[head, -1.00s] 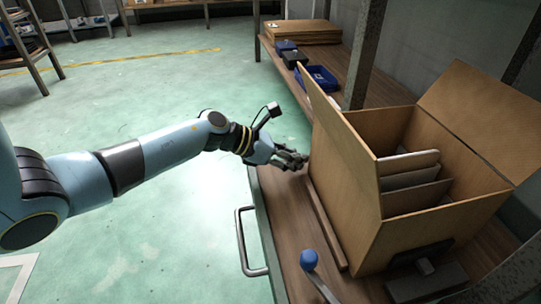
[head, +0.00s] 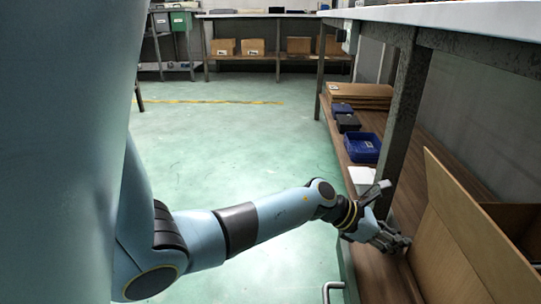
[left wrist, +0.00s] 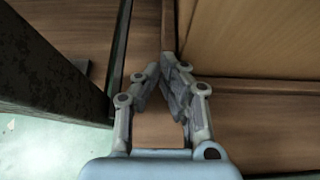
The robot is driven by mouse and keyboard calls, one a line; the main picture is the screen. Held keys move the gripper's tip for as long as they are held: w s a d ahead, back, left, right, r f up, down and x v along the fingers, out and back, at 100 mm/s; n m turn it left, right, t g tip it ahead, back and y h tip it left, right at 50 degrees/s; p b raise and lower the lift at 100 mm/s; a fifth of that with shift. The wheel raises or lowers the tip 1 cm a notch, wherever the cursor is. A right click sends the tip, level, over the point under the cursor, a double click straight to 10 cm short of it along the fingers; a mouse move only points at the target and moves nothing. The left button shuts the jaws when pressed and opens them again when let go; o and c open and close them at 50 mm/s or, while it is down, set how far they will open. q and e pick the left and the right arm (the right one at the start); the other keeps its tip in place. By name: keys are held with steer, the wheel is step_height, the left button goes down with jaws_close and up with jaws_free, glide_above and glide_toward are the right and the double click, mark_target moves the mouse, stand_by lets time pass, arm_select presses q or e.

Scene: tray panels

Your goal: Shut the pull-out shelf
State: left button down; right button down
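The pull-out shelf (head: 372,278) is a brown wooden board at the lower right of the head view. Only the top of its metal bar handle (head: 333,287) shows at the bottom edge. Brown wood also fills much of the left wrist view (left wrist: 235,105). My left gripper (head: 398,243) is over the wood, beside the front of a cardboard box. In the left wrist view its fingers (left wrist: 160,68) slant together, with their tips close and wood showing between the pads. Whether they touch or hold anything is unclear. My right gripper is out of view.
The cardboard box (head: 462,245) stands at the right. A dark metal post (head: 403,120) rises behind my left gripper, with a blue bin (head: 361,148) and flat cardboard (head: 360,93) further back. Green floor (head: 230,150) is open to the left.

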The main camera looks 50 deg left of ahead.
arm_select(q)
steer(key=w+d, duration=0.3)
steer(key=w+d+b, duration=0.1)
steer(key=w+d, duration=0.2)
steer(key=w, duration=0.1)
steer(key=shift+w+d+f, duration=0.1)
steer(key=shift+w+d, duration=0.05)
steer(key=shift+d, duration=0.05)
steer(key=shift+w+d, duration=0.2)
steer(key=shift+w, duration=0.1)
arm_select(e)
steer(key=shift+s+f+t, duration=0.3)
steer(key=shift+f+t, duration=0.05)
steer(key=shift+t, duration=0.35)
arm_select(q)
steer(key=shift+w+d+r, duration=0.1)
steer(key=shift+w+r, duration=0.1)
steer(key=shift+r, duration=0.05)
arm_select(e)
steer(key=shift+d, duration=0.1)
